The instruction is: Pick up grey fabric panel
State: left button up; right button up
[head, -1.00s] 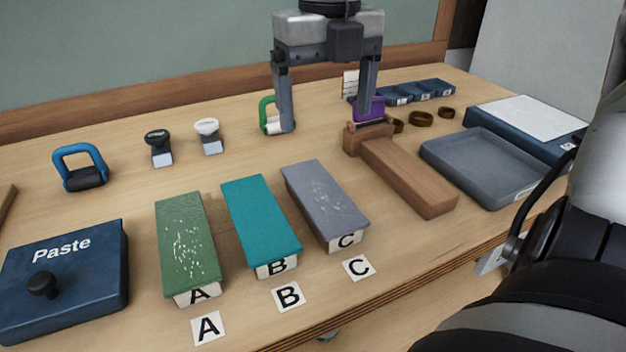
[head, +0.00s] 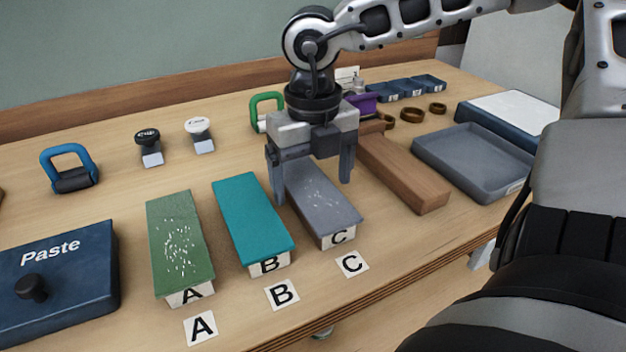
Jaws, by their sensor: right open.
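The grey fabric panel (head: 322,205) lies on top of a block labelled C, to the right of the teal panel. My right gripper (head: 312,190) is over the far half of the grey panel, pointing down. Its jaws are open, with one finger by the left side of the panel and the other by the right side. The gripper hides the far end of the panel. I cannot tell whether the fingers touch it. My left gripper is not in view.
A teal panel (head: 252,218) on block B and a green panel (head: 178,240) on block A stand to the left. A wooden block (head: 405,175) and a grey tray (head: 475,162) are to the right. A blue Paste box (head: 70,275) is at front left.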

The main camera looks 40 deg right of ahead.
jog(key=c, duration=1.1)
jog(key=shift+o, duration=0.2)
jog(key=shift+r, duration=0.15)
